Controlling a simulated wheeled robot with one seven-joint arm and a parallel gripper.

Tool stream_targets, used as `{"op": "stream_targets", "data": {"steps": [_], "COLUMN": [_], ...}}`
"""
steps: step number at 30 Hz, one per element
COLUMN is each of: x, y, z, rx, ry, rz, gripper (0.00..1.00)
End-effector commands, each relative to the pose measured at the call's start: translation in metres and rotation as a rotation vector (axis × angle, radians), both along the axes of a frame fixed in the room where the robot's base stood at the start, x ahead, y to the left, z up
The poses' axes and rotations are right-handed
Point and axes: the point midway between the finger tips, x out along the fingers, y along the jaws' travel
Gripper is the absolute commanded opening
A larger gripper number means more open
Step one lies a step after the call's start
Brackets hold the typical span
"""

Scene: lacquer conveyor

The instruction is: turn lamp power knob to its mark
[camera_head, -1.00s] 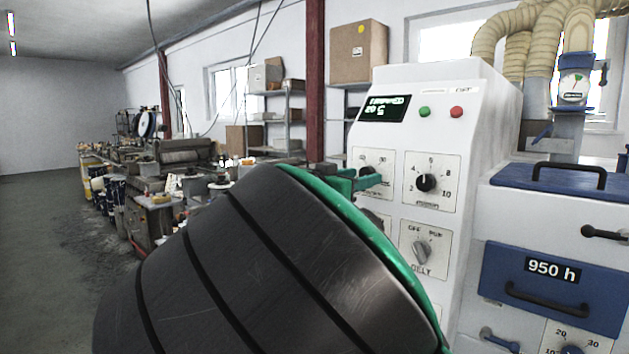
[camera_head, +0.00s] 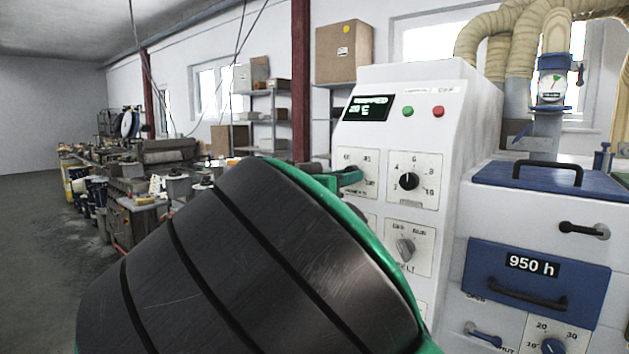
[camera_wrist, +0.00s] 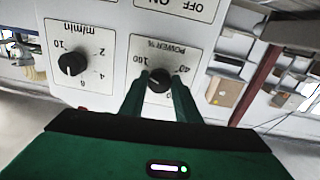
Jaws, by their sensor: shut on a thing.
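The lamp power knob (camera_wrist: 159,84) is a dark round knob on a white plate marked "POWER %" (camera_wrist: 166,50), upside down in the wrist view. The numbers 40 and 100 show on its dial; the fingers cover other parts, and I cannot make out its pointer or a target mark. My gripper (camera_wrist: 160,77) has its two green fingers on either side of the knob, shut on it. In the head view my green gripper (camera_head: 347,178) reaches the left plate of the white control panel (camera_head: 444,130), and hides the knob there.
A black m/min knob (camera_head: 409,181) sits right of the power plate, and a grey belt switch (camera_head: 405,249) below it. A display (camera_head: 366,108) and green and red buttons (camera_head: 408,111) are above. A blue-lidded unit (camera_head: 550,178) stands at right.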

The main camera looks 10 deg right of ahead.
Motion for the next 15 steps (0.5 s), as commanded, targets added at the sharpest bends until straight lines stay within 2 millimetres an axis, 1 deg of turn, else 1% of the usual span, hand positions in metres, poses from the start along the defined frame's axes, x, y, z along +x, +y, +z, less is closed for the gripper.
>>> {"op": "stream_targets", "data": {"steps": [15], "x": [0.0008], "y": [0.0031], "z": [0.0008], "rx": [-0.294], "ry": [0.348], "rz": [0.010], "gripper": [0.07]}}
